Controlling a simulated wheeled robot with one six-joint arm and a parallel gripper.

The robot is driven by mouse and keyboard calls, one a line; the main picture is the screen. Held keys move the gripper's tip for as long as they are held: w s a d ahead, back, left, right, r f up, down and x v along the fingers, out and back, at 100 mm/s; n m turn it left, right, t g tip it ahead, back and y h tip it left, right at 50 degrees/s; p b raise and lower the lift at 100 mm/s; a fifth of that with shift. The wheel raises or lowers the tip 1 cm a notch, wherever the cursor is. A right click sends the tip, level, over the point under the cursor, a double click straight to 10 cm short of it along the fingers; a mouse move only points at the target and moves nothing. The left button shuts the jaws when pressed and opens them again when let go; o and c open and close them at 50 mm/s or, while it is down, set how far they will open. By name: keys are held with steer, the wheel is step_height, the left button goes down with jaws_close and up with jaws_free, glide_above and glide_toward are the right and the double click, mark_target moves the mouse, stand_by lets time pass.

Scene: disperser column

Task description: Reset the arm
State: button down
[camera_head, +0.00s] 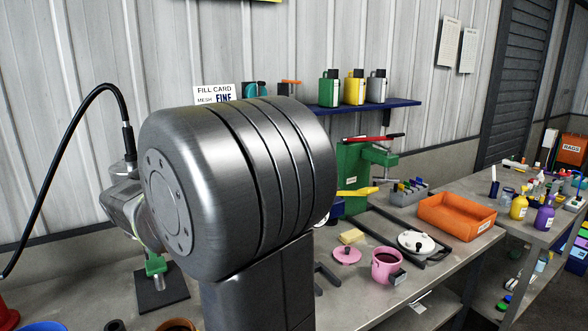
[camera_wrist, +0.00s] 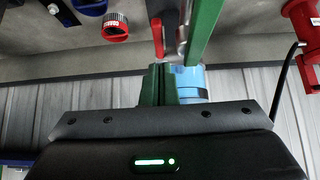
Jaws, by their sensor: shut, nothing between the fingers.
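My gripper (camera_wrist: 162,84) shows at the middle of the wrist view, its green fingers shut and empty beyond the dark housing with a green light. A light blue cylinder (camera_wrist: 190,84) shows right beside the fingers; I cannot tell whether they touch. In the head view my large grey arm joint fills the centre and hides much of the bench. My wrist shows at the left behind it, with a black cable. Below it a green part stands over a black plate (camera_head: 164,292); I cannot tell whether that part is my fingertips.
Bottles stand on a blue wall shelf (camera_head: 395,103). The bench holds a green press (camera_head: 352,166), an orange tray (camera_head: 457,216), a pink pot (camera_head: 386,264) and a white lid (camera_head: 416,241). A green bar (camera_wrist: 204,30) and a red bar (camera_wrist: 157,38) run close to my gripper in the wrist view.

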steer(key=shift+d+f+b, duration=0.1)
steer(key=shift+f+b, duration=0.55)
steer(key=shift+f, duration=0.6)
